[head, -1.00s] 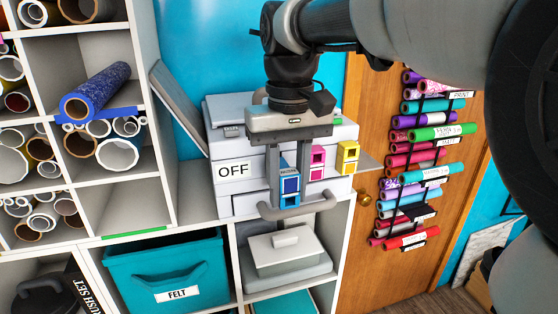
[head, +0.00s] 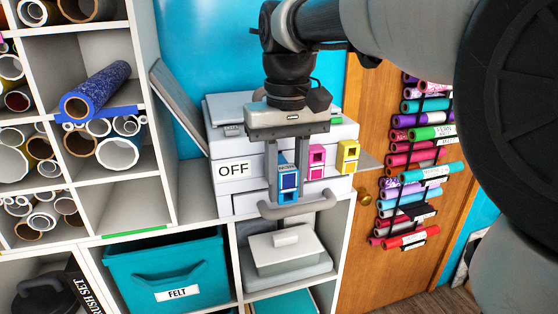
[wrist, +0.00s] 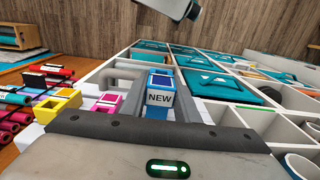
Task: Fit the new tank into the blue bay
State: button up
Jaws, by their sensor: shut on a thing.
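My gripper (head: 287,196) is shut on a blue tank (head: 288,181) in front of the white printer (head: 234,198). The tank sits between the two fingers; the wrist view shows the same tank (wrist: 160,80) with a "NEW" label facing my wrist. A magenta tank (head: 317,161) and a yellow tank (head: 348,157) stick out of the printer's front to the right of it. The blue bay is hidden behind my gripper and the held tank. I cannot tell whether the tank touches the printer or is inside the bay.
The printer bears an "OFF" label (head: 234,171) and has a curved grey handle (head: 300,208) low in front, close below my fingers. A grey-white box (head: 290,250) stands in the cubby below. A teal felt bin (head: 170,270) is lower left. Vinyl rolls (head: 415,170) hang on the door at right.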

jog(key=shift+w+a, duration=0.3)
jog(key=shift+w, duration=0.65)
jog(key=shift+w+a, duration=0.25)
jog(key=shift+w, duration=0.75)
jog(key=shift+w+a, duration=0.3)
jog(key=shift+w, duration=0.65)
dwell(1.6)
jog(key=shift+w+r, duration=0.15)
dwell(0.8)
jog(key=o, duration=1.1)
jog(key=o, duration=0.4)
jog(key=shift+o, duration=0.2)
jog(key=shift+r, duration=3.4)
